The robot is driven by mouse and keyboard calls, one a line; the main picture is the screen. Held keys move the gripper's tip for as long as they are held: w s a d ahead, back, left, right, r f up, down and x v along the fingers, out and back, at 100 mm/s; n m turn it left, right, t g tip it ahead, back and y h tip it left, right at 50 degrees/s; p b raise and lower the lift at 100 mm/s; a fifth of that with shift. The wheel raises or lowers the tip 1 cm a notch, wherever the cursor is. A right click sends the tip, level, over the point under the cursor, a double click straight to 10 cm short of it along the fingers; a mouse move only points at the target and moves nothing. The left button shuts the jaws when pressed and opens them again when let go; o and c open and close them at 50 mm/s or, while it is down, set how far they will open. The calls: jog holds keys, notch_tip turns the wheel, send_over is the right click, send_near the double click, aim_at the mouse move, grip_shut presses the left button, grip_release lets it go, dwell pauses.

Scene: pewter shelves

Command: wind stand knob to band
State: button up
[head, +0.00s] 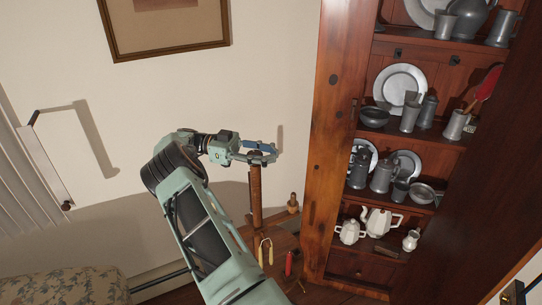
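A wooden stand with an upright round post (256,200) rises from a small wooden table beside the cabinet. My gripper (264,153) is at the top of this post, reaching in from the left. Its fingers are at or just above the post's top end and cover most of it. I cannot tell whether they touch it or how far apart they are. The knob is not clearly visible behind the fingers, and I cannot make out a band on it.
The small wooden table (252,236) also carries a turned wooden piece (293,204), a yellow-handled item (261,254) and a red item (289,263). The wooden cabinet (328,120) with pewter and white teapots stands close on the right. A patterned seat (65,286) is at lower left.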

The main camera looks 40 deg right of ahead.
jog(key=o, duration=0.3)
jog(key=shift+o, duration=0.2)
notch_tip(320, 180, up, 10)
dwell(0.3)
jog(key=shift+o, duration=0.5)
